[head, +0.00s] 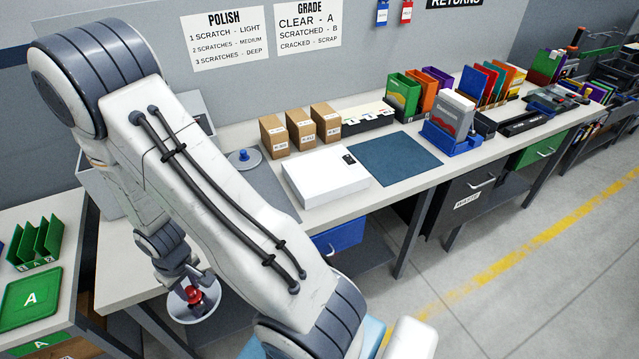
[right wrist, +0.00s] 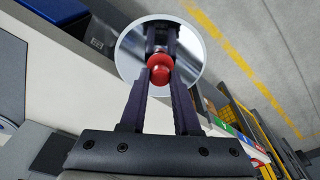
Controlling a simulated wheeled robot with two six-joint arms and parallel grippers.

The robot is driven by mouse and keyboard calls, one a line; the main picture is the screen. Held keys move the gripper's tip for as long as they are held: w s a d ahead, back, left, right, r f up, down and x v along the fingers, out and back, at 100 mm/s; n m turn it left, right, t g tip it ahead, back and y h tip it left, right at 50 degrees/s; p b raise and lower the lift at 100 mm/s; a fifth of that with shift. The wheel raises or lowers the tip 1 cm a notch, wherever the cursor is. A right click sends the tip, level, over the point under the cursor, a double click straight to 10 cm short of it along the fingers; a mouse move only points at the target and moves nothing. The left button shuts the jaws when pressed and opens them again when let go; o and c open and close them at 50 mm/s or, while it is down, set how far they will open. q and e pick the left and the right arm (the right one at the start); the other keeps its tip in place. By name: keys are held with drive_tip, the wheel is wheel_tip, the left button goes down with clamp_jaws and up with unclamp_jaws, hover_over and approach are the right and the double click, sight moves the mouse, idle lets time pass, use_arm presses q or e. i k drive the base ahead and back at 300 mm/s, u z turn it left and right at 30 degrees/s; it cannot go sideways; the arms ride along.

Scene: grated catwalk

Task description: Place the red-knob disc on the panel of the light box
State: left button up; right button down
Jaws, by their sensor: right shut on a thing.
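The red-knob disc (head: 192,312) is a round, pale, mirror-like plate with a red knob. My right gripper (head: 190,284) is shut on the knob and holds the disc in front of the bench's near edge, at the lower left of the head view. In the right wrist view the fingers (right wrist: 160,78) close on either side of the red knob, with the disc (right wrist: 128,52) beyond them. The light box (head: 325,180) is a flat white box on the bench, right of the disc; its top panel is bare except for a small black part at a corner. My left gripper is out of view.
A blue-knob disc (head: 244,159) sits on a grey mat left of the light box. A dark blue mat (head: 400,160) lies to its right, empty. Brown cartons (head: 300,128) stand behind. A green tray (head: 30,300) is at the far left. My arm hides part of the bench.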

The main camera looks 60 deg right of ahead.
sight(320, 170)
drive_tip(key=k, duration=0.35)
drive_tip(key=z, duration=1.15)
drive_tip(key=i, duration=0.45)
drive_tip(key=z, duration=0.05)
